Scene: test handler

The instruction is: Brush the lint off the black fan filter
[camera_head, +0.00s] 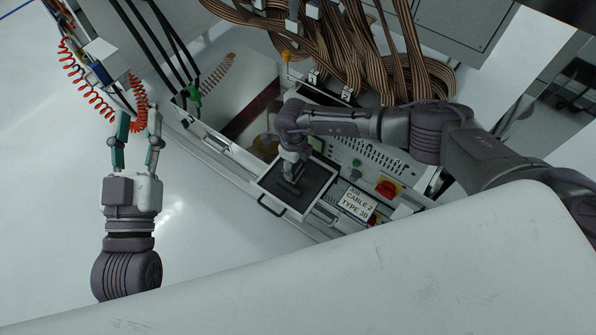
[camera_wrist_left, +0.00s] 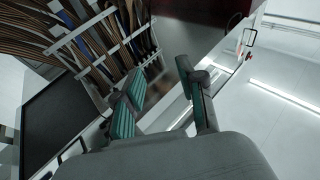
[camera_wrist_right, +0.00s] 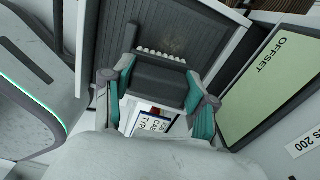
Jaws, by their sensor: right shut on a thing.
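The black fan filter (camera_head: 312,182) sits in a light frame with a handle on the machine. It also shows in the right wrist view (camera_wrist_right: 201,27), with a faint pale patch of lint on its ribbed surface. My right gripper (camera_head: 292,172) is over the filter, shut on a dark brush (camera_wrist_right: 158,80). The brush has a row of pale bristles along its far edge, at or close to the filter surface; I cannot tell whether they touch. My left gripper (camera_head: 138,112) is open and empty, away to the left. It also shows in the left wrist view (camera_wrist_left: 165,100).
Brown ribbon cables (camera_head: 345,45) hang behind the filter. Red coiled hoses (camera_head: 85,85) hang near my left gripper. An OFFSET panel (camera_wrist_right: 275,75) is at right in the right wrist view.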

